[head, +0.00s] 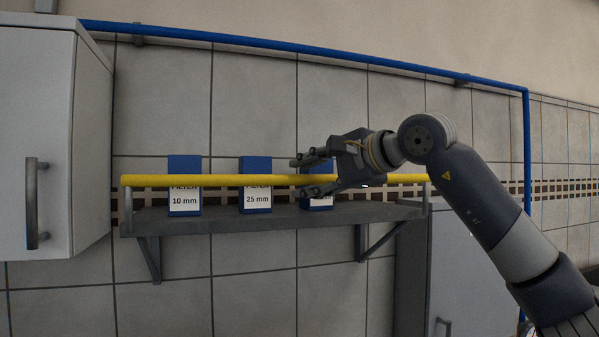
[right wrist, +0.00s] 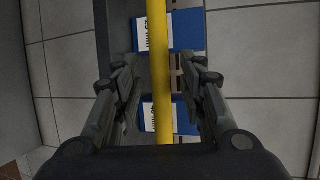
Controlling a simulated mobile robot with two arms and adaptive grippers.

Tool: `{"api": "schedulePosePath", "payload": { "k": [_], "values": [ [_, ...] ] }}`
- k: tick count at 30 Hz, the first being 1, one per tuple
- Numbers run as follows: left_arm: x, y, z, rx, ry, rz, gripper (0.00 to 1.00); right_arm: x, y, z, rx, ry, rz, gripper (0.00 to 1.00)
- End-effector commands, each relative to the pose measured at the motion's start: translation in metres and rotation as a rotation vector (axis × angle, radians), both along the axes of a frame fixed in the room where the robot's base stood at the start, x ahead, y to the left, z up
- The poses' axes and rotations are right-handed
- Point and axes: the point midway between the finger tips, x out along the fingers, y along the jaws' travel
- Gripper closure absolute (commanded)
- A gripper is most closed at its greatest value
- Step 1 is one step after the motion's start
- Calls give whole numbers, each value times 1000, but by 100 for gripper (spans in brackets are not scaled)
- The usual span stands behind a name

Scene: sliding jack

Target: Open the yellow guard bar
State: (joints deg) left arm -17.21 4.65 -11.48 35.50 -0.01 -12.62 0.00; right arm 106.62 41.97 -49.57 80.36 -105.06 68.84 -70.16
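The yellow guard bar (head: 220,181) runs level along the front of a grey wall shelf (head: 225,223), in front of the blue boxes. My right gripper (head: 304,176) is at the bar, right of its middle, with one finger above and one below it in the head view. In the right wrist view the bar (right wrist: 159,45) passes between the fingers of the open gripper (right wrist: 160,68), with gaps on both sides. I cannot tell how deep the bar sits between them. The gripper and forearm hide part of the bar's right side. My left gripper is not in view.
Blue boxes labelled 10 mm (head: 184,202) and 25 mm (head: 256,200) stand on the shelf. A third box (head: 318,203) is partly behind my right gripper. A grey wall cabinet (head: 40,130) is at left; another cabinet (head: 450,275) is below right. A blue pipe (head: 300,48) runs above.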

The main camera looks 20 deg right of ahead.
Motion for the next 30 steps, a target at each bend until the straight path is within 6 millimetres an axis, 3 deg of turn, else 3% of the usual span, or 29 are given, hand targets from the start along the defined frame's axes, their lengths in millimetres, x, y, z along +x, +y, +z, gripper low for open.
{"api": "schedulePosePath", "payload": {
  "k": [6,16,17,21,22,30],
  "values": [
    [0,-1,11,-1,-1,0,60,22,10,-4,0,0,1,62],
    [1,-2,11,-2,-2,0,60,25,12,-7,1,-1,1,62],
    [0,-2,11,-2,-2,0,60,25,12,-7,1,-1,1,64],
    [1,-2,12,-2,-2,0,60,25,12,-7,2,0,1,96],
    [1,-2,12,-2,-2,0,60,25,12,-7,2,0,1,100],
    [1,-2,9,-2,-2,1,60,25,10,-8,1,-7,1,100]
  ]
}}
